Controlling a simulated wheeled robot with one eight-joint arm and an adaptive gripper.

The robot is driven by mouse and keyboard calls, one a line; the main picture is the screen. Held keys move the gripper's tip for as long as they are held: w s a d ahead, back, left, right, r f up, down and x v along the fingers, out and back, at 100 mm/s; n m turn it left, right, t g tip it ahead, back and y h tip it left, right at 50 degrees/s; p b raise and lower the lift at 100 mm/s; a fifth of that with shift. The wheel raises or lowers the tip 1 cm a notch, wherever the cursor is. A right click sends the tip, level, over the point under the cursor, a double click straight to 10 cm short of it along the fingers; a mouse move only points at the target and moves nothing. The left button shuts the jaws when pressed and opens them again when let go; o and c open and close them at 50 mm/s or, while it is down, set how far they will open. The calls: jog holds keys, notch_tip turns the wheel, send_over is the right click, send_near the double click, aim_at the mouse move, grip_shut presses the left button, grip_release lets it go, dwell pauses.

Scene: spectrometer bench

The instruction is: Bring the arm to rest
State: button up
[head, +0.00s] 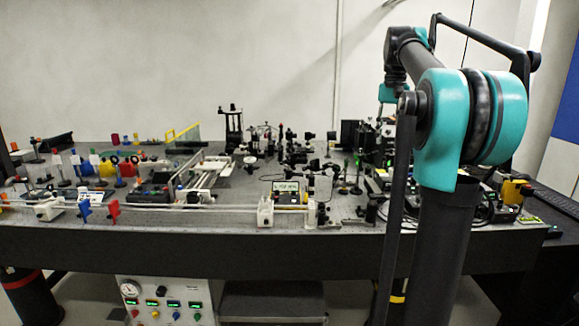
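My arm stands in the right part of the head view, with dark links and teal joint housings. It is raised and folded, with its upper link running back to a dark joint at the upper middle right. My gripper is not visible; the end of the arm seems hidden behind my own links. Whether it holds anything cannot be seen. The optical bench (230,222) lies beyond and below the arm, its dark front edge running across the picture. The raised joint is above bench height in the picture.
Small optics, posts and rails crowd the bench. A red holder (113,210) and a white block (265,213) are near its front edge. A tall dark stand (231,130) is at the back. A control box (165,302) with gauges sits below. The wall behind is bare.

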jog(key=s+a+f+n+t, duration=0.1)
jog(key=s+a+f, duration=0.25)
jog(key=f, duration=0.65)
jog(key=s+a+f+n+t, duration=0.1)
jog(key=s+a+f, duration=0.25)
jog(key=f, duration=0.75)
jog(key=s+a+f+n+t, duration=0.2)
jog(key=s+a+f, duration=0.2)
jog(key=s+f, duration=1.4)
notch_tip(320, 180, down, 2)
jog(key=shift+s+f+n, duration=0.1)
jog(key=shift+s+n, duration=0.2)
jog(key=shift+n, duration=0.1)
